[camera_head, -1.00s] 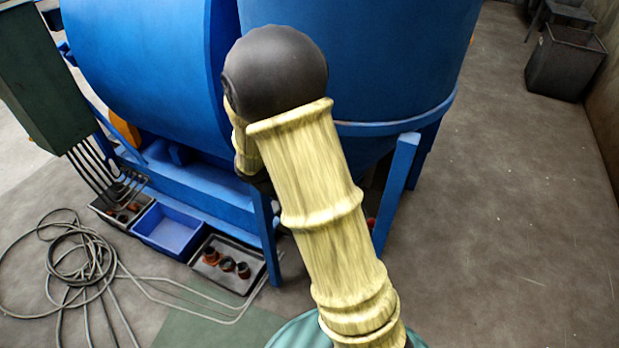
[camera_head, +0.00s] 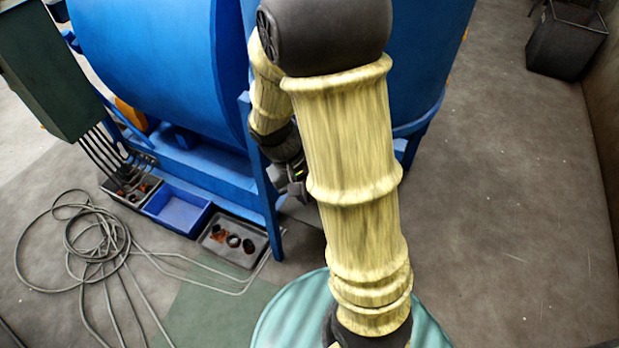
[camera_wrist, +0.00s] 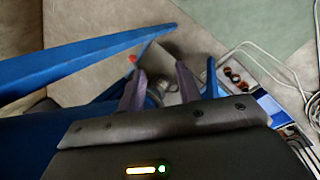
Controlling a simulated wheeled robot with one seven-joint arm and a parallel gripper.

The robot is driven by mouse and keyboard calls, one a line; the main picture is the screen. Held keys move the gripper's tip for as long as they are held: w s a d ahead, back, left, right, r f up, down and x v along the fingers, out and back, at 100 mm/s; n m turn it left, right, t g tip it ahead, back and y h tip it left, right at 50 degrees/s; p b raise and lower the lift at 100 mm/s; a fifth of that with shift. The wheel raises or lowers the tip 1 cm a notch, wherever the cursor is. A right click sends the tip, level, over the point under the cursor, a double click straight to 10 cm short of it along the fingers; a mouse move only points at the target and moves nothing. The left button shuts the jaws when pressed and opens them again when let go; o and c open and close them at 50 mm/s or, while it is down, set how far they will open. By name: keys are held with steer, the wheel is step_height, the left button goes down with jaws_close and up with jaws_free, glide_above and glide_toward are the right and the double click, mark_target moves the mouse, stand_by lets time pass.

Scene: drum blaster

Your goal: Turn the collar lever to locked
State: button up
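In the wrist view, my gripper (camera_wrist: 160,78) has its two fingers apart, with nothing clearly held. A small grey rounded part (camera_wrist: 158,90) shows between and beyond the fingers, and a small red tip (camera_wrist: 132,59) lies just left of them. I cannot tell whether either belongs to the collar lever, or its position. In the head view, my gripper (camera_head: 292,182) hangs low beside a blue frame leg, partly hidden by my arm. No collar lever can be made out in the head view; my arm covers the area under the blue drum (camera_head: 165,70).
A blue frame leg (camera_head: 266,190) stands close to my gripper, and a blue bar (camera_wrist: 80,62) crosses the wrist view. Grey trays (camera_head: 252,258) and a blue tray (camera_head: 172,208) sit on the floor left.

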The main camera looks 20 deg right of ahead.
steer(key=shift+s+a+r, duration=0.1)
steer(key=shift+a+r, duration=0.05)
steer(key=shift+r, duration=0.4)
steer(key=shift+a, duration=0.1)
steer(key=c, duration=0.6)
steer(key=shift+s+a+r+t+y, duration=0.15)
steer(key=shift+a+r+t+y, duration=0.15)
steer(key=shift+t+y, duration=0.15)
jaws_close()
steer(key=a+r+t+y, duration=0.1)
steer(key=t, duration=0.1)
steer(key=a+r+t+y, duration=0.1)
steer(key=r, duration=0.1)
steer(key=shift+s+a+t+y, duration=0.25)
steer(key=shift+s+a+t, duration=0.1)
steer(key=shift+a, duration=0.05)
steer(key=shift+a, duration=0.1)
